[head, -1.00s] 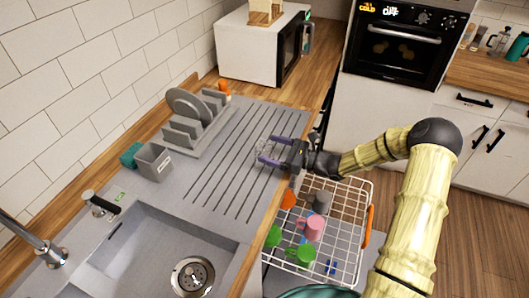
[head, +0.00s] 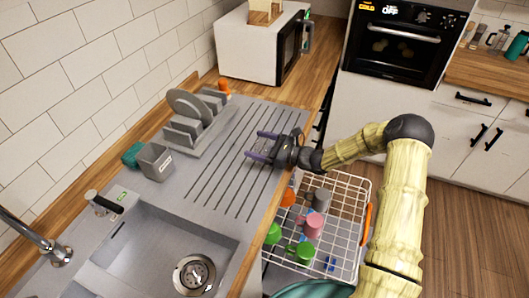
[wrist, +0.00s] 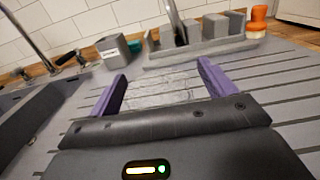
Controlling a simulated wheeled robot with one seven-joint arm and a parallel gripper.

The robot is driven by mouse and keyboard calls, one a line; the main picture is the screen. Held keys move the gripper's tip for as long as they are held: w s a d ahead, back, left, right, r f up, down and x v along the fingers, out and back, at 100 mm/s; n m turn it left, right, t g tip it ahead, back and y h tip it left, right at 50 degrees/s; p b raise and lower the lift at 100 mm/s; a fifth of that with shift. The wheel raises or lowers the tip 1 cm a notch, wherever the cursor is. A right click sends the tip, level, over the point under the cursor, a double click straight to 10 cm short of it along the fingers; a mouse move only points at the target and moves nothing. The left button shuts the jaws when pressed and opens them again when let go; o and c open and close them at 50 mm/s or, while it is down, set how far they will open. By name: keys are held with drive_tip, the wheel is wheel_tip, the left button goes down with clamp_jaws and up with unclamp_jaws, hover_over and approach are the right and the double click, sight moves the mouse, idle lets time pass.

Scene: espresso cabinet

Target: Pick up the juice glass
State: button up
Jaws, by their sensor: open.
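The juice glass seems to be the faint clear shape (head: 265,146) on the grooved draining board, hard to make out in the head view. In the wrist view a transparent outline (wrist: 160,92) shows between the purple fingers. My gripper (head: 255,145) is open, low over the draining board, with one finger on each side of this clear shape. It also shows in the wrist view (wrist: 161,72), its fingers spread apart. I cannot tell whether either finger touches the glass.
A grey dish rack (head: 200,121) with plates stands behind, near the wall. A grey holder (head: 157,161) and the sink (head: 165,245) are to the left. Below the counter, a pulled-out white dishwasher rack (head: 345,225) holds several cups. A microwave (head: 262,45) stands at the back.

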drive_tip(key=c, duration=1.2)
wheel_tip(320, 180, up, 10)
drive_tip(key=shift+r+b, duration=0.1)
drive_tip(key=shift+b, duration=0.75)
